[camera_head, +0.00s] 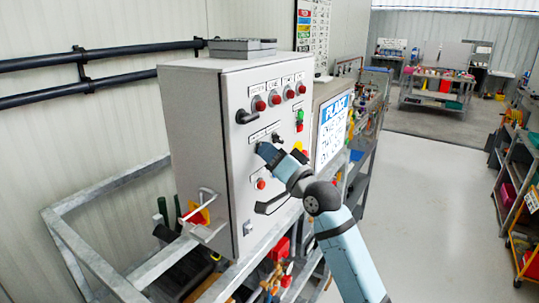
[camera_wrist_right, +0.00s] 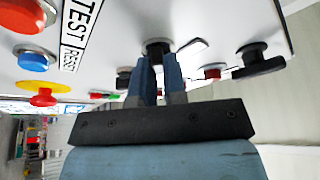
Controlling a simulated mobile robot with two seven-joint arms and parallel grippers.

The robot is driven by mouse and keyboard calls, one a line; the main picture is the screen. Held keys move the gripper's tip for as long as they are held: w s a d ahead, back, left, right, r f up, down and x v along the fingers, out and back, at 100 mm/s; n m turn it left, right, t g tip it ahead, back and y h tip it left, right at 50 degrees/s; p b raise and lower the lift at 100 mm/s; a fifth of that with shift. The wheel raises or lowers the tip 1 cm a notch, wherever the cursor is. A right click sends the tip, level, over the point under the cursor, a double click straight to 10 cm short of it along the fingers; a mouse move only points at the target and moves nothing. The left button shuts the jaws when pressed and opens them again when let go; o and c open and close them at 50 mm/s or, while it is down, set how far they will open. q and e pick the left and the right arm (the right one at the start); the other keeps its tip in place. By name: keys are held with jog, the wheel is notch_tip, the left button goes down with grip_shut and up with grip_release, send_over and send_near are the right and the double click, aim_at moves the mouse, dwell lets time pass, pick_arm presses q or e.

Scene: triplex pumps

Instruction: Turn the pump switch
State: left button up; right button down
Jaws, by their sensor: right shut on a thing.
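The grey control cabinet (camera_head: 210,120) stands at the middle left, with red lamps, buttons and black switches on its front panel. My right gripper (camera_head: 264,149) reaches the middle of this panel and hides what is directly under its fingers in the head view. In the right wrist view, the gripper (camera_wrist_right: 158,66) has its two blue fingers on either side of a black switch knob (camera_wrist_right: 158,46), shut on it. The knob's label and pointing direction are not readable. My left gripper is not in view.
Another black switch (camera_head: 276,138) sits close to the gripper. A black handle (camera_head: 247,116) sticks out at upper left of the panel, and a long black door handle (camera_head: 272,204) lies below. A metal frame (camera_head: 95,262) surrounds the cabinet's base.

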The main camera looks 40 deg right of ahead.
jog(key=shift+w+d+f+n+y+b, duration=0.1)
jog(key=shift+n+y+b, duration=0.85)
jog(key=shift+n, duration=0.95)
jog(key=shift+s+r+n+y+b, duration=0.1)
jog(key=shift+n+y+b, duration=0.8)
jog(key=shift+n, duration=1)
jog(key=shift+w+d+f+n+y+b, duration=0.1)
jog(key=shift+n+y+b, duration=0.85)
jog(key=shift+n, duration=0.95)
jog(key=c, duration=1.2)
grip_release()
